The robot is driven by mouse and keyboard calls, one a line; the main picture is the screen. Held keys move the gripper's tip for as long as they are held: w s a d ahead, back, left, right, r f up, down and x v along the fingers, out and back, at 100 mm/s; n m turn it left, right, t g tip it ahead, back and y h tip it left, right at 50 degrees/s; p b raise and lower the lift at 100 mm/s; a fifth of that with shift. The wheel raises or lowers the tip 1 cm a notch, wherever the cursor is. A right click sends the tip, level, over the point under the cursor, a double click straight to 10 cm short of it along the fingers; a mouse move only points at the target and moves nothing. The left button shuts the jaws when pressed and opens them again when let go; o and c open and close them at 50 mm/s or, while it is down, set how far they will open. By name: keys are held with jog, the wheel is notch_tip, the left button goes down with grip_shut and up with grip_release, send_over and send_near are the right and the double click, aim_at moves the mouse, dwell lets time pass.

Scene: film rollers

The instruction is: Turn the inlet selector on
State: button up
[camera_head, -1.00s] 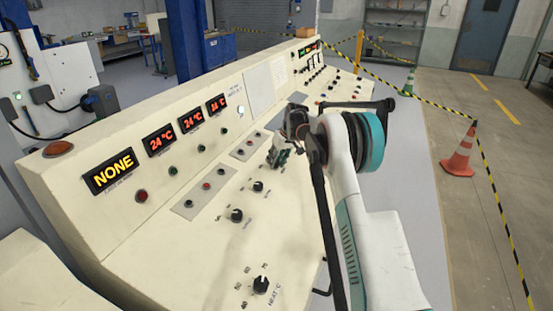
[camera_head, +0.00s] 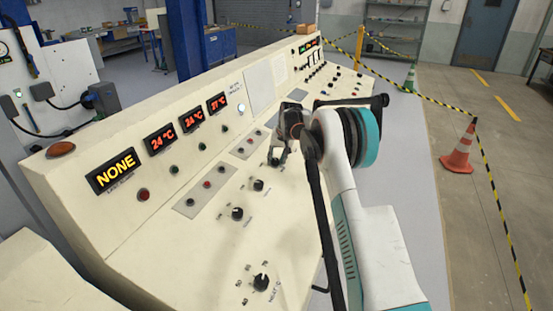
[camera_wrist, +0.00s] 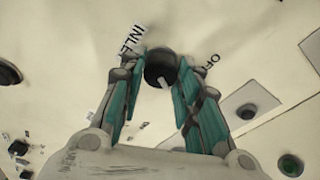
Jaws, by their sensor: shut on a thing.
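The inlet selector is a round black knob (camera_wrist: 159,64) with a pale mark on its lower edge. In the wrist view, part of a label reading "INL" shows at its left and "OFF" at its right. My gripper (camera_wrist: 161,76) has its teal fingers on either side of the knob, shut on it. In the head view my gripper (camera_head: 278,157) is low over the sloping panel, and its fingers and wrist hide the knob.
The cream console (camera_head: 200,260) carries other black knobs, one nearby (camera_head: 258,185) and one at the front (camera_head: 261,282). A yellow display (camera_head: 113,173) reads "NONE". Red temperature displays (camera_head: 218,103) line the upright face. A traffic cone (camera_head: 460,150) stands on the floor at right.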

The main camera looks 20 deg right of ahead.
dwell(0.3)
jog(key=o, duration=1.1)
jog(key=shift+c, duration=0.2)
jog(key=v, duration=1.2)
